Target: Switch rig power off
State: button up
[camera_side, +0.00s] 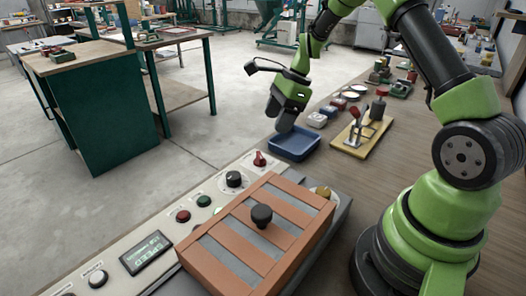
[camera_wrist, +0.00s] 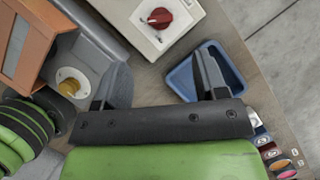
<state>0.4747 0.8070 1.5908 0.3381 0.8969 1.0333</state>
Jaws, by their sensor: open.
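A red rotary knob (camera_side: 259,159) sits on a white plate at the far end of the cream control panel (camera_side: 215,187). In the wrist view the red knob (camera_wrist: 160,18) is at the top, beyond and between my fingertips. I cannot tell which knob is the rig power switch, as the labels are too small to read.
The panel also carries a black knob (camera_side: 234,179), red and green buttons and a lit display (camera_side: 147,252). A slatted orange box (camera_side: 257,240) with a black handle stands beside it. The blue tray (camera_side: 293,144) and a wooden stand (camera_side: 362,138) lie beyond.

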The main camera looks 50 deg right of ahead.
aim_at(260, 159)
jog(key=x, duration=1)
jog(key=shift+s+d+f, duration=0.1)
jog(key=shift+f, duration=0.1)
jog(key=c, duration=0.9)
